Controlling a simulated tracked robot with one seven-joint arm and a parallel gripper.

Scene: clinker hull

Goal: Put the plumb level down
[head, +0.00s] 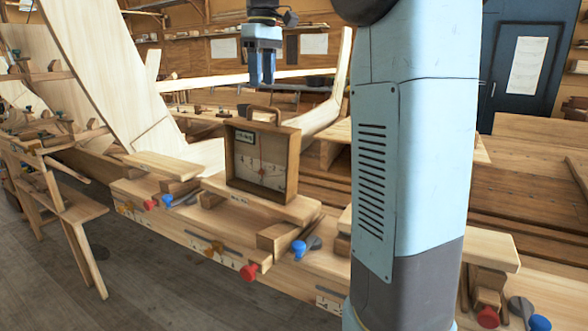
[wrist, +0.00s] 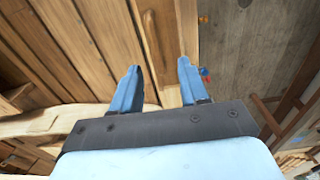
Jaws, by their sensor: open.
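The plumb level (head: 263,162) is a brown wooden frame with a pale dial face, a red pointer and a handle on top. In the head view it stands upright on a pale board on the bench. My gripper (head: 262,80) is above it, fingers pointing down, empty and clear of the handle. In the wrist view my gripper (wrist: 157,75) shows two blue fingers spread apart with nothing held. A narrow wooden shape shows between and beyond them; I cannot tell for sure whether it is the level.
The bench (head: 225,245) carries boards and clamps, with a red-handled clamp (head: 250,272) and a blue-handled one (head: 299,250) at its front. The curved hull planking (head: 110,75) rises at the left. A trestle (head: 78,215) stands at the front left. A blue door (head: 522,65) is behind.

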